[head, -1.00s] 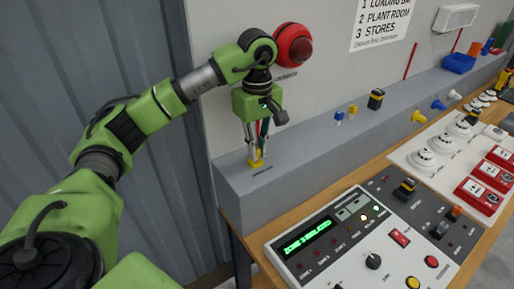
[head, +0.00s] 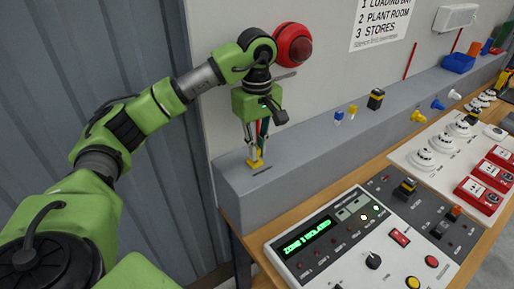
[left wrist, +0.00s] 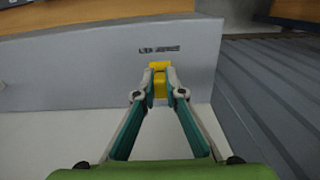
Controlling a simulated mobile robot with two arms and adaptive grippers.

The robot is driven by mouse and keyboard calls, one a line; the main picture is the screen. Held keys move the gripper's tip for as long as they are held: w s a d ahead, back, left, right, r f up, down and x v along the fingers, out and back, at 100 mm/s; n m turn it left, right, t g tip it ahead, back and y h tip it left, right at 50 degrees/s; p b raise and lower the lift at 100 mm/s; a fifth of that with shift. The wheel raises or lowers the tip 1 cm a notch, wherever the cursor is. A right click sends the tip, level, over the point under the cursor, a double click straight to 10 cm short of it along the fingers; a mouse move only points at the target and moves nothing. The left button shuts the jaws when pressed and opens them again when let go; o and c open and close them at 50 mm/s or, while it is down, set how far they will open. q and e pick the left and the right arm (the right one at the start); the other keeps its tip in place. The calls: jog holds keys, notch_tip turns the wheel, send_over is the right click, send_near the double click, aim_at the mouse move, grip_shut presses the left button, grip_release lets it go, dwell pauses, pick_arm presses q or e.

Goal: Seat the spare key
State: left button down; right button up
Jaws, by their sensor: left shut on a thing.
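My left gripper (head: 256,160) points down at the near left end of the grey ledge (head: 240,192). Its fingers are shut on a small yellow piece (head: 256,164), which may be the spare key. In the left wrist view the yellow piece (left wrist: 159,83) sits between the fingertips (left wrist: 159,92), close to a small printed label (left wrist: 166,49) on the ledge. The piece's lower part is hidden, so I cannot tell whether it is seated or only touching the ledge. My right gripper is not in view.
A red dome (head: 293,45) is on the wall close behind my left wrist. Along the ledge stand a small blue piece (head: 339,117), a yellow piece (head: 352,111) and a black-and-yellow block (head: 375,98). A control panel (head: 345,240) with a lit green display lies in front.

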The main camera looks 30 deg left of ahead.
pick_arm(q)
jog(key=shift+f+b, duration=0.55)
jog(key=shift+f, duration=0.25)
dwell(0.4)
jog(key=c, duration=2)
grip_release()
jog(key=shift+r, duration=0.1)
jog(key=o, duration=0.3)
jog(key=shift+r+p, duration=2.5)
jog(key=shift+r, duration=1)
